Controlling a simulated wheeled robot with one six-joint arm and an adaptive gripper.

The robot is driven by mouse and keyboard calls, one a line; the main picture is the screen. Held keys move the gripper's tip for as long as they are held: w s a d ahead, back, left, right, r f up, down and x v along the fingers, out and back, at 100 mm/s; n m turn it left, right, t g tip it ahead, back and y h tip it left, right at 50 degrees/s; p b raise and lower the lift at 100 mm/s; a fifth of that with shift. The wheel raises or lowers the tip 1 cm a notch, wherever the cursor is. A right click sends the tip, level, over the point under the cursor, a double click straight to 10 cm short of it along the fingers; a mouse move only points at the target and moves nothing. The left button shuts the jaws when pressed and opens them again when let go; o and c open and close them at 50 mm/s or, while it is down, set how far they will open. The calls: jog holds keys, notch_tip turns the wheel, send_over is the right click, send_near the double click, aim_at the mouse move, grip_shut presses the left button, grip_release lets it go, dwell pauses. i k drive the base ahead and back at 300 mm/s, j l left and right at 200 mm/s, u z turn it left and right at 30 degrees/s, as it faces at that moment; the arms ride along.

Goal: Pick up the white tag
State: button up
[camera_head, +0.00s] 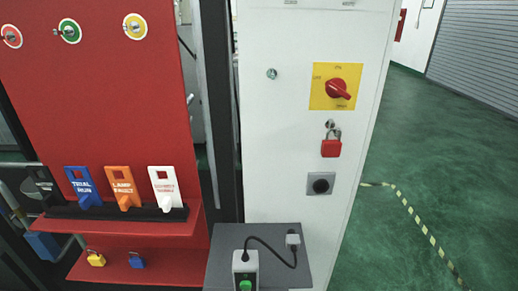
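The white tag (164,184) stands upright at the right end of a row of tags on the red board. It has red lettering and a small projecting tab at its lower front. Its lower end sits at the black holder strip (120,212) on the red shelf. An orange tag (123,186) reading "LAMP FAULT" stands to its left, with a gap between them. My gripper is not in view.
A blue "TRIAL RUN" tag (83,185) and a black tag (40,181) stand further left. Yellow (96,259) and blue (137,262) padlocks are below. A grey ledge (222,256) carries a green-button box (245,269). The white cabinet (284,150) has a red padlock (331,148).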

aim_at(167, 192)
jog(key=u, duration=1.05)
jog(key=i+j+u, duration=0.15)
jog(key=i+u, duration=0.45)
